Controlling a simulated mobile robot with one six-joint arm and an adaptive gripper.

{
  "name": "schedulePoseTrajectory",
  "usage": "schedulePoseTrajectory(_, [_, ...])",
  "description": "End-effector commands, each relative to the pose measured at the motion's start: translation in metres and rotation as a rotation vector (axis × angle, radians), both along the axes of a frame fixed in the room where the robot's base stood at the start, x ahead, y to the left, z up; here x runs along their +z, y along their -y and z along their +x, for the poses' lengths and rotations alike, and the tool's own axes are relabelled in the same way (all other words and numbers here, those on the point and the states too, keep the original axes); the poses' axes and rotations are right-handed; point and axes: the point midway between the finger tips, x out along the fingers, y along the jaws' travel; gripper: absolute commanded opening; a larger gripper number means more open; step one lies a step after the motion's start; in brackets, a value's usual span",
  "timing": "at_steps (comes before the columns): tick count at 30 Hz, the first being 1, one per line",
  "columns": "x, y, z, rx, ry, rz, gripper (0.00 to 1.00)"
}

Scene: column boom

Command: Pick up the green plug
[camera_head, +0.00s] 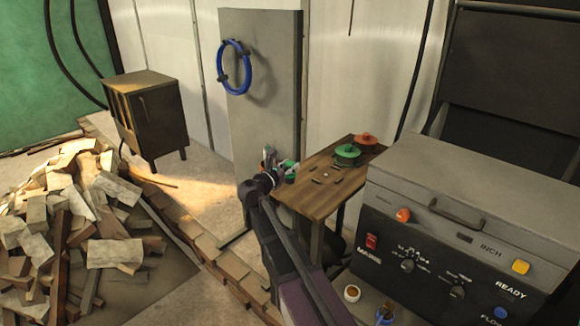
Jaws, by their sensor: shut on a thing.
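My gripper (277,160) is at the left end of the small wooden table, at the far end of my dark arm. It is shut on a small green thing, which looks like the green plug (289,164). The plug shows as a green and pale patch beside the fingers. The fingers and wrist hide part of it. I cannot tell whether it is clear of the table top.
The wooden table (318,199) bears a green reel-like disc (346,151), a red one (366,138) and small dark pieces. A grey panel (262,60) with a blue hose coil (222,66) stands behind. A grey machine (470,190) is at right, a rubble heap (75,220) at left.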

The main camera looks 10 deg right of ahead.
Motion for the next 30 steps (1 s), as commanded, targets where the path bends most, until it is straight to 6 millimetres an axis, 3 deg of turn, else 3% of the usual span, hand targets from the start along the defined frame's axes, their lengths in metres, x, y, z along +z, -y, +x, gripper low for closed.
schedulePoseTrajectory(5, [0.021,0.0,0.0,0.0,0.0,0.0,0.0])
schedulePoseTrajectory(6, [0.017,0.004,-0.017,0.0,0.0,0.0,0.0])
schedulePoseTrajectory(18, [0.025,0.027,-0.106,0.0,0.0,0.0,0.0])
schedulePoseTrajectory(24, [0.028,0.035,-0.136,0.0,0.0,0.0,0.0])
schedulePoseTrajectory(30, [0.029,0.04,-0.151,-0.001,0.0,0.0,0.0])
